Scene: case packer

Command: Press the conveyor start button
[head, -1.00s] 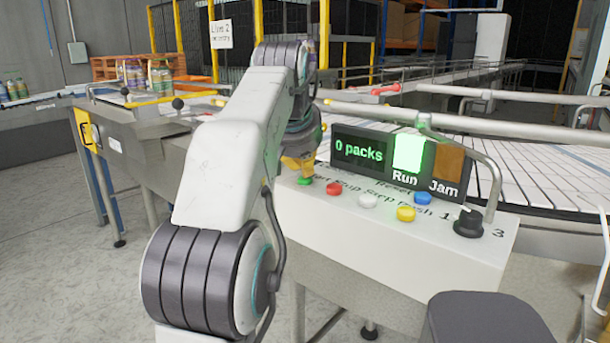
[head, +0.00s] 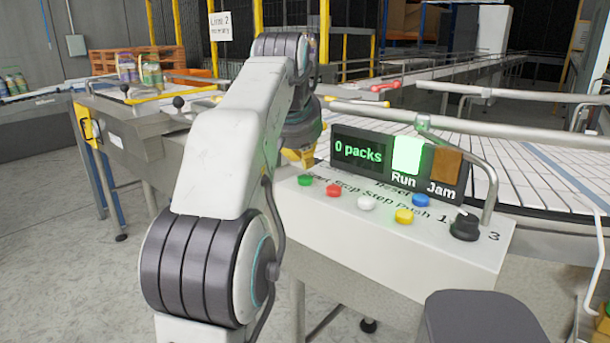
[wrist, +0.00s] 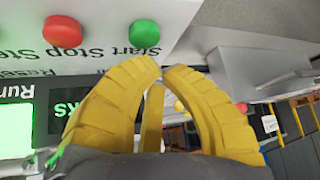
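The green start button (head: 305,180) is at the left end of the button row on the white control panel (head: 450,262). It also shows in the wrist view (wrist: 144,34), beside the red stop button (wrist: 63,30), above the "Start" lettering. My gripper (head: 301,164) has yellow fingers that point down just above and behind the green button, apart from it. In the wrist view the fingertips (wrist: 162,68) meet with nothing between them. The display (head: 359,152) reads "0 packs" and the Run lamp (head: 407,156) glows green; the Jam lamp (head: 444,170) is dull orange.
White (head: 367,203), yellow (head: 404,216) and blue (head: 421,200) buttons and a black knob (head: 465,227) share the panel. A bent metal rail (head: 485,165) rises at its right. The conveyor (head: 530,170) lies behind.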

